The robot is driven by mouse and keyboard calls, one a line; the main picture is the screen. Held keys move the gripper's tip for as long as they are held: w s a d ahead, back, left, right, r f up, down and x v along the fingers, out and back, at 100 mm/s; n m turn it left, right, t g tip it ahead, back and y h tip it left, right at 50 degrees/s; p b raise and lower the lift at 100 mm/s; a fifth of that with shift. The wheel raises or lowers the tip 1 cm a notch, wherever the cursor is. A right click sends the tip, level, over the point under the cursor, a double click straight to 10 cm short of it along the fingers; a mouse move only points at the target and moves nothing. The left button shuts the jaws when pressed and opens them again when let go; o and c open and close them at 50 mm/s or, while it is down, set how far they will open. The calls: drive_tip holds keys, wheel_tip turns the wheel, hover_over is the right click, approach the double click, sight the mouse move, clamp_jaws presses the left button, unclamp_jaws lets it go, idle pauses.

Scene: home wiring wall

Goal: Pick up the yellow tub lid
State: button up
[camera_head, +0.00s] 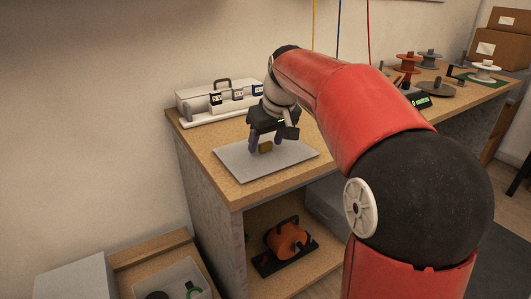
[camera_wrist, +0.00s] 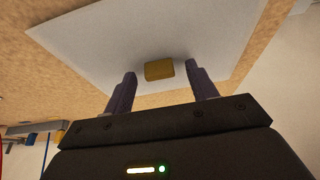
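The yellow tub lid (camera_head: 266,146) is a small, dull yellow rounded block shape on a pale grey sheet (camera_head: 293,158) on the wooden worktop. In the wrist view the lid (camera_wrist: 159,70) lies on the sheet just beyond the fingertips, between their lines. My gripper (camera_head: 264,141) points down over the sheet in the head view, and its fingers partly hide the area around the lid. In the wrist view my gripper (camera_wrist: 158,73) is open, with a finger on each side and a gap to the lid. Nothing is held.
A white case (camera_head: 205,97) with small labelled parts stands at the worktop's back left. An orange reel (camera_head: 287,240) sits on the shelf below. Several spools, including a red one (camera_head: 408,62), stand on the right-hand bench. The sheet is otherwise clear.

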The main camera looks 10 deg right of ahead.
sight(267, 143)
drive_tip(key=c, duration=1)
drive_tip(key=shift+r, duration=0.15)
wheel_tip(267, 143, up, 20)
drive_tip(key=p, duration=0.1)
drive_tip(key=shift+p, duration=0.35)
